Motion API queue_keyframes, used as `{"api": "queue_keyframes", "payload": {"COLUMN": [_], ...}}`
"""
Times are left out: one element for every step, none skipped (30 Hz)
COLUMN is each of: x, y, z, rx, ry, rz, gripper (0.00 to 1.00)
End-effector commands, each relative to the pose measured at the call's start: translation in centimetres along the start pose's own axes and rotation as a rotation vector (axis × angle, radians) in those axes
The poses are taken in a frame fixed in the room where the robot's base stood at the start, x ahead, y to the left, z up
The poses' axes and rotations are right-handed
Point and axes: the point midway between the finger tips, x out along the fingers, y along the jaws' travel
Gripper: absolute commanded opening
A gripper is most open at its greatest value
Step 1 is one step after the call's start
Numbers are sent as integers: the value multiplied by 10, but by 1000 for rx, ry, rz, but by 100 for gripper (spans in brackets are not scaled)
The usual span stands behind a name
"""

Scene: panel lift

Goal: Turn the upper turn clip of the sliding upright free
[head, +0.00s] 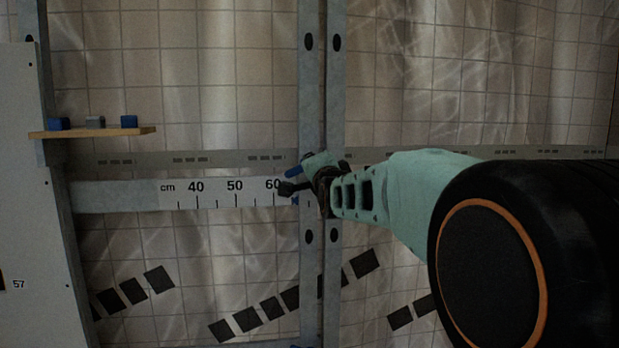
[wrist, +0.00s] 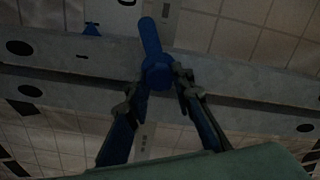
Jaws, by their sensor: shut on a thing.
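The upper turn clip is blue, with a round hub (wrist: 158,74) and a straight lever. In the wrist view it sits on a grey upright (wrist: 90,62), its lever pointing up across the upright and past its edge. My gripper (wrist: 160,90) has a fingertip on each side of the hub and is shut on it. In the head view the gripper (head: 303,184) is at the upright pair (head: 309,90), by the horizontal scale. A bit of the blue lever (head: 293,171) shows left of the fingers; the hub is hidden there.
A scale rail (head: 120,196) marked in cm runs behind the uprights. A wooden shelf (head: 90,133) with small blue and grey blocks is at the left, beside a pale panel (head: 18,220). A small blue piece (wrist: 92,29) shows at the upright's edge.

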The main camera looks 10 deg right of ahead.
Motion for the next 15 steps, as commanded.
{"api": "queue_keyframes", "payload": {"x": [0,0,0,0,0,0,0,0,0,0,0,0,0,0,0], "y": [4,4,4,4,5,5,5,5,6,6,6,6,6,7,6], "z": [0,0,1,1,1,1,1,1,1,1,2,1,1,2,2], "rx": [43,72,110,139,167,205,233,261,299,328,357,396,424,451,489], "ry": [2,2,2,1,2,2,1,1,2,2,1,2,2,2,1], "rz": [0,0,-1,-1,-1,0,0,-1,-1,0,0,-2,-1,0,-1], "gripper": [0,0,0,0,0,0,0,0,0,0,0,0,0,0,0]}}
